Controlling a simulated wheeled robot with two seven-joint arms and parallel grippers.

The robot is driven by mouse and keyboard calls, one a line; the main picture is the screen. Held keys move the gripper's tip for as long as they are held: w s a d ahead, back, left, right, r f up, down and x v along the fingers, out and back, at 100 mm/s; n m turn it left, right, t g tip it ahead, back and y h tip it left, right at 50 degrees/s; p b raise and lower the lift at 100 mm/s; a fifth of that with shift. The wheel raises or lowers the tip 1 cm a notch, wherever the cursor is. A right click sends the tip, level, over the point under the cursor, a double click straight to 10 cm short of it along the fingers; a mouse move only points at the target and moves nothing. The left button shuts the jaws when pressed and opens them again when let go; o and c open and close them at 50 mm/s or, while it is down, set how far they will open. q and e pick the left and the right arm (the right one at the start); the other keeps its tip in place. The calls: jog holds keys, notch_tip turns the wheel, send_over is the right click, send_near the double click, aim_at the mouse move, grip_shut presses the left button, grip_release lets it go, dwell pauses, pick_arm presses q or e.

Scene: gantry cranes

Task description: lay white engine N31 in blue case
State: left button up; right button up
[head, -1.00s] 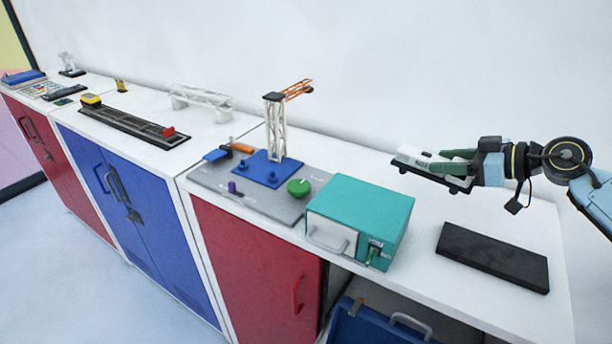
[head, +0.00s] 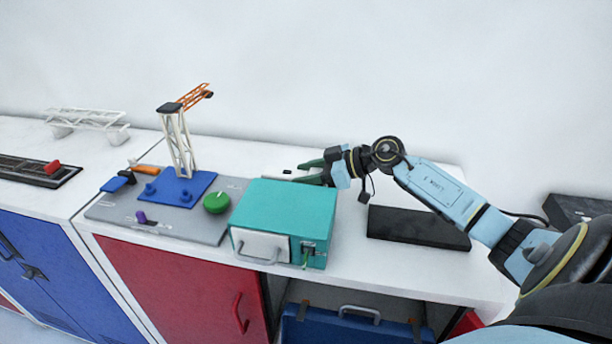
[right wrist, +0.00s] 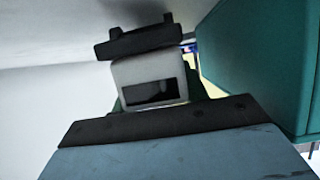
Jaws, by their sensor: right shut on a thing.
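The white engine (right wrist: 128,72) shows in the right wrist view with a dark window and black parts at its far end. My right gripper (head: 312,174) is shut on it, just behind the teal box. In the head view the engine is mostly hidden by the box and gripper; its number cannot be read. The blue case (head: 345,331), with a grey handle and brown latches, is in the open cabinet space below the worktop, well below and in front of the gripper. Only its upper part shows. My left gripper is not in view.
The teal box (head: 290,207) stands close to my right gripper, between it and the front edge. A black block (head: 415,228) lies to its right. A grey board (head: 120,208) with a crane tower (head: 180,145) and green knob (head: 216,203) is at left.

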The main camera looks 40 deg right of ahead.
jog(key=shift+f, duration=0.2)
jog(key=o, duration=1.2)
jog(key=shift+f, duration=0.15)
